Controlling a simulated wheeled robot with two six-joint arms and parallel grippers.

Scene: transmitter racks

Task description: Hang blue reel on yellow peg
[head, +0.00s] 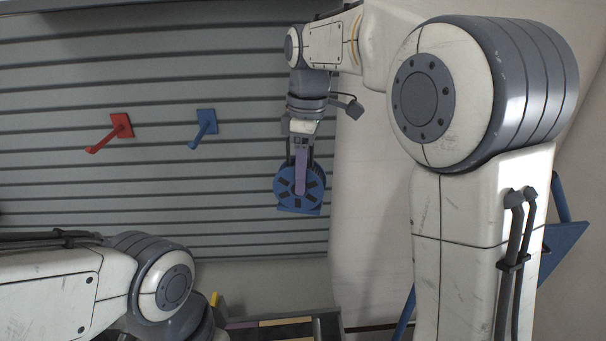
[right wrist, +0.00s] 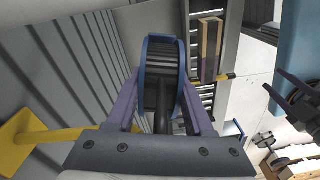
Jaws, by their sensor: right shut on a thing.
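The blue reel (head: 286,186) is held in front of the slatted wall, its round face towards the head camera. My right gripper (head: 300,172) is shut on it, with purple fingers on either side. In the right wrist view the reel (right wrist: 148,62) shows edge-on with blue rims, between the fingers of the gripper (right wrist: 160,104). The yellow peg (right wrist: 22,142) shows there at the left, with a square plate on the wall. Its arm runs right and passes out of sight behind the gripper's grey crosspiece. The peg cannot be made out in the head view.
A red peg (head: 121,126) and a blue peg (head: 206,123) stick out of the slatted wall (head: 60,65), left of the reel. A rack or tray (head: 285,326) with coloured bars stands low down. The wall between the blue peg and the reel is clear.

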